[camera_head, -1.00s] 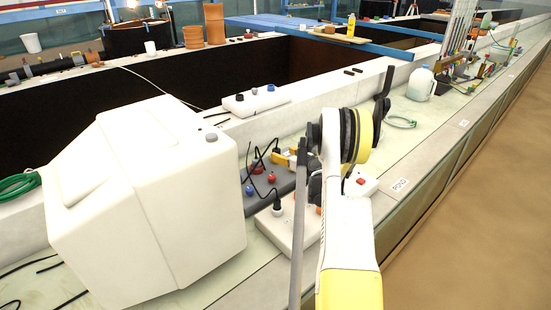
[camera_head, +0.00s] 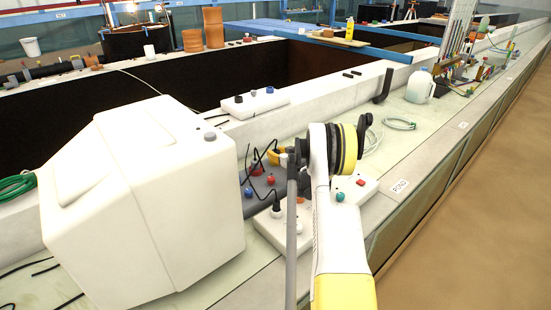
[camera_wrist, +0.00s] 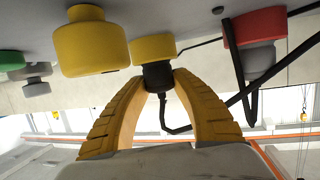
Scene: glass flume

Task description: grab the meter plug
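The meter plug appears to be the black plug (camera_wrist: 157,75) below a yellow cap in the wrist view, with a black cable leaving it. The yellow fingertips of my gripper (camera_wrist: 159,79) are on either side of this plug, very close to it. I cannot tell whether they press on it. In the head view my arm hides most of the gripper and this plug. Another black plug (camera_head: 277,211) with a cable stands on a white strip (camera_head: 267,232) left of my arm.
Red, yellow and green knobs crowd the wrist view, including a yellow one (camera_wrist: 91,42) and a red one (camera_wrist: 255,28). A large white box (camera_head: 140,200) stands left of my arm.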

